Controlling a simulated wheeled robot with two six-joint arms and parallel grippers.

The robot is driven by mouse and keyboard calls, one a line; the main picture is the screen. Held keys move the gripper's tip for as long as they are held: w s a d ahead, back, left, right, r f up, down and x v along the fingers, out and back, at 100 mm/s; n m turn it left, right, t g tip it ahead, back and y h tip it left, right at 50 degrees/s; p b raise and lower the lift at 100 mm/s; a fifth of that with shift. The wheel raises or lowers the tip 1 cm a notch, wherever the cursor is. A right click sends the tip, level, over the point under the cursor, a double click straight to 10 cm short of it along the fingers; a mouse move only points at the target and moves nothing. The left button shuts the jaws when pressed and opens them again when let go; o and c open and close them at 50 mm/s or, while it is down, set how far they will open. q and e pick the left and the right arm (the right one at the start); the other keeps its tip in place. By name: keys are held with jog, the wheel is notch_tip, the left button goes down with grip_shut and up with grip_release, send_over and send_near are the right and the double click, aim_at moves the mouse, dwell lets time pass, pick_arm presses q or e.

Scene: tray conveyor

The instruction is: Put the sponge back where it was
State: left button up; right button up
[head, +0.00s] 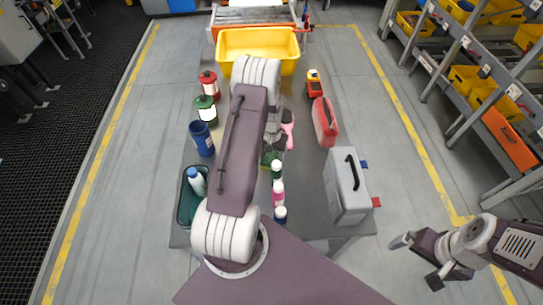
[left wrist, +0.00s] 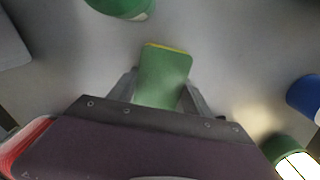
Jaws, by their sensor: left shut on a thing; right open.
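The green sponge (left wrist: 163,80) has a thin yellow edge and sits between the two fingers of my left gripper (left wrist: 160,98), which is shut on it. It is over the grey table top in the left wrist view; its exact height is hard to tell. In the head view my left arm covers most of this gripper, and a small green patch (head: 267,158) below the wrist appears to be the sponge. My right gripper (head: 417,262) is open and empty, off the table's right front side. No mark for the sponge's former place is visible.
Green-capped (head: 276,168), pink (head: 278,192) and blue-capped (head: 280,215) bottles stand close in front. A blue cup (head: 201,138), green lantern (head: 207,110) and teal bin (head: 185,215) are left; a red canister (head: 325,122) and grey case (head: 345,190) right. A yellow crate (head: 284,50) stands behind.

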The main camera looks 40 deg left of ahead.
aim_at(272, 157)
pick_arm(q)
jog(key=o, duration=1.5)
jog(key=shift+c, duration=0.2)
jog(key=shift+r, duration=0.45)
notch_tip(272, 157, up, 11)
jog(key=b, duration=0.1)
jog(key=s+d+r+m+t, duration=0.1)
jog(key=s+d+r+m, duration=0.2)
jog(key=s+d, duration=1)
jog(key=d+r, duration=0.1)
jog(key=d, duration=0.3)
